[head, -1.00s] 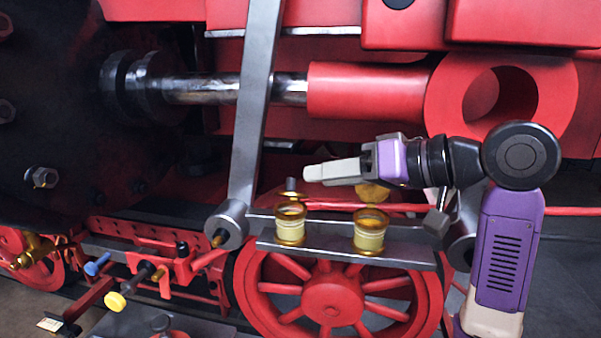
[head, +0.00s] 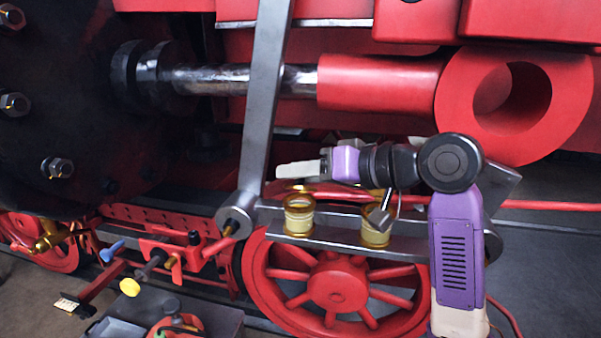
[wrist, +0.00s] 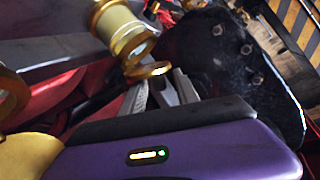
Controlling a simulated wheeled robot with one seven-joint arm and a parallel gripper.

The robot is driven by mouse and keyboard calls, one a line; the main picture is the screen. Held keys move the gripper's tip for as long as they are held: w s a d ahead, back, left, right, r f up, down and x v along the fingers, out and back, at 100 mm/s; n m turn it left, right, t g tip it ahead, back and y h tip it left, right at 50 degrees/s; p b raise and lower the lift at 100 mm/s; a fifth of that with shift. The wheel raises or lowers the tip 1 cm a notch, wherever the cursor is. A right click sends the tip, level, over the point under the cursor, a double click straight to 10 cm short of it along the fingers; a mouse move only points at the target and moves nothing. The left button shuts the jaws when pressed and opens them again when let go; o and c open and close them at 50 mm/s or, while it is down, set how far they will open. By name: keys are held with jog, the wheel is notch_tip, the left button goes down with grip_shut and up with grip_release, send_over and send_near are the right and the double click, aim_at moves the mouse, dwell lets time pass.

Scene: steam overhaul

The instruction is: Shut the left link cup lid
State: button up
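The left link cup (head: 299,217) is a pale, brass-rimmed cup on the grey link bar, left of a similar right cup (head: 377,230). A cup with a brass rim also shows in the wrist view (wrist: 118,25), with a flat brass disc (wrist: 148,70), apparently its open lid, beside it near my fingers. In the head view a bit of brass (head: 301,188) shows behind the left cup, under my gripper. My gripper (head: 280,171) points left, just above and behind the left cup. It holds nothing that I can see; whether its fingertips meet is unclear.
A slanted grey lever (head: 264,100) stands left of my fingertips. A red cylinder (head: 380,88) and ring lie above my arm. The red spoked wheel (head: 333,285) is below the link bar (head: 335,236). Coloured handles (head: 130,287) stick out at lower left.

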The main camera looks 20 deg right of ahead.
grip_shut()
jog(key=shift+f, duration=0.1)
jog(key=n+b, duration=0.1)
jog(key=b, duration=0.1)
jog(key=s+f+n+t+b, duration=0.1)
jog(key=b, duration=0.1)
jog(key=shift+a+f+t, duration=0.1)
jog(key=shift+a+t, duration=0.2)
jog(key=shift+a, duration=0.05)
jog(key=n+b, duration=0.1)
jog(key=b, duration=0.1)
jog(key=n+t+b, duration=0.1)
jog(key=b, duration=0.1)
jog(key=shift+s+a+f+b, duration=0.25)
jog(key=shift+s+f+b, duration=0.1)
jog(key=shift+f, duration=0.05)
jog(key=shift+n+t+b, duration=0.4)
jog(key=shift+s, duration=0.1)
